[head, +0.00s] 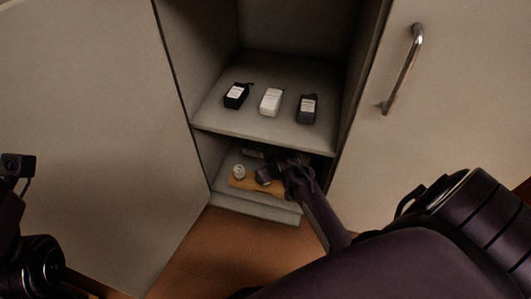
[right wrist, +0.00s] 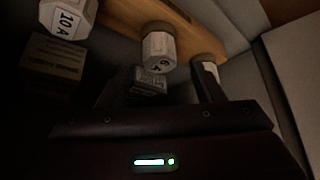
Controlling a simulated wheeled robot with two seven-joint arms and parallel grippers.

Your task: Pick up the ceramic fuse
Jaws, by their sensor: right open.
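One marked 6 A (right wrist: 158,50) stands on the edge of a wooden board, just beyond and between my fingertips. The other, marked 10 A (right wrist: 68,18), is at the top left. In the head view a white fuse (head: 239,172) sits at the left of the board (head: 240,184) on the low shelf. My right gripper (head: 272,172) reaches into that shelf from the right. In the right wrist view its jaws (right wrist: 170,80) are apart and empty. My left gripper's jaws are out of frame.
A cardboard box (right wrist: 52,60) and a small labelled item (right wrist: 150,82) lie in shadow near the board. The upper shelf (head: 245,122) is close above my right gripper and holds a black, a white (head: 271,101) and a grey device. Cabinet doors (head: 450,100) flank the opening.

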